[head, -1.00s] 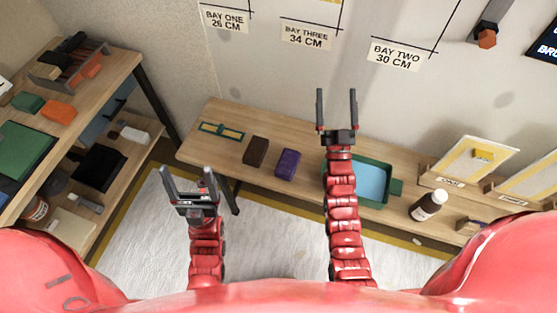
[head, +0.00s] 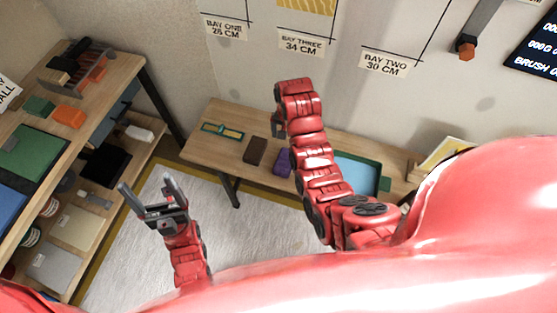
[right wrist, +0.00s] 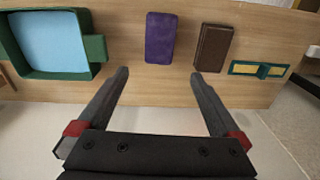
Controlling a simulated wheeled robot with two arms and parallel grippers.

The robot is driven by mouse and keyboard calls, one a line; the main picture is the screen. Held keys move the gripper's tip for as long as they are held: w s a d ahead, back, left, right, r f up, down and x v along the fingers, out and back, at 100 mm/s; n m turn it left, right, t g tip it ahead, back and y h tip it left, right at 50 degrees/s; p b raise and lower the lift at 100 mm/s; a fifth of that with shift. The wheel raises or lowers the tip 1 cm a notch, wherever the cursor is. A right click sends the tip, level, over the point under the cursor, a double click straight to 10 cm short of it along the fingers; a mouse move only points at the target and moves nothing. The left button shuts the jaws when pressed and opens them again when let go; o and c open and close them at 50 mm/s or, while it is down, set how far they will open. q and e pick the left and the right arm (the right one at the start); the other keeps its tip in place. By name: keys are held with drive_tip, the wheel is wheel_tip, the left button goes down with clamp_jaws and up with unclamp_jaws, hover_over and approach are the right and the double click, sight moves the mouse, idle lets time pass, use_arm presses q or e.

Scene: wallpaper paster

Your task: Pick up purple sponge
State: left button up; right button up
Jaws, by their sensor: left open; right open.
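The purple sponge (head: 283,161) lies on the wooden bench, between a brown block (head: 255,151) and my right arm, which partly covers it in the head view. In the right wrist view the whole purple sponge (right wrist: 160,38) shows, just ahead of my right gripper (right wrist: 160,72). That gripper is open and empty, with the sponge lined up beyond the gap between its fingertips. In the head view its fingers are mostly hidden behind the bent arm. My left gripper (head: 146,183) is open and empty over the floor, left of the bench.
A green tray with a blue inside (head: 385,184) sits on the bench right of the sponge. A green and yellow tool (head: 222,131) lies at the bench's left end. A shelf unit with several items (head: 70,140) stands at the left. The wall rises behind the bench.

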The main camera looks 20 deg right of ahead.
drive_tip(key=f+b, duration=0.6)
drive_tip(key=b, duration=0.1)
drive_tip(key=f+b, duration=0.3)
drive_tip(key=f, duration=0.1)
drive_tip(key=shift+s+a+f, duration=0.1)
drive_tip(key=shift+s+a, duration=0.05)
drive_tip(key=shift+s, duration=0.1)
drive_tip(key=shift+f+g, duration=0.3)
drive_tip(key=shift+f, duration=0.5)
drive_tip(key=shift+f+p, duration=0.4)
drive_tip(key=shift+f, duration=0.15)
drive_tip(key=shift+a+f+p, duration=0.2)
drive_tip(key=shift+f+p, duration=0.2)
drive_tip(key=shift+f, duration=1.75)
drive_tip(key=c, duration=1.2)
drive_tip(key=shift+o, duration=0.2)
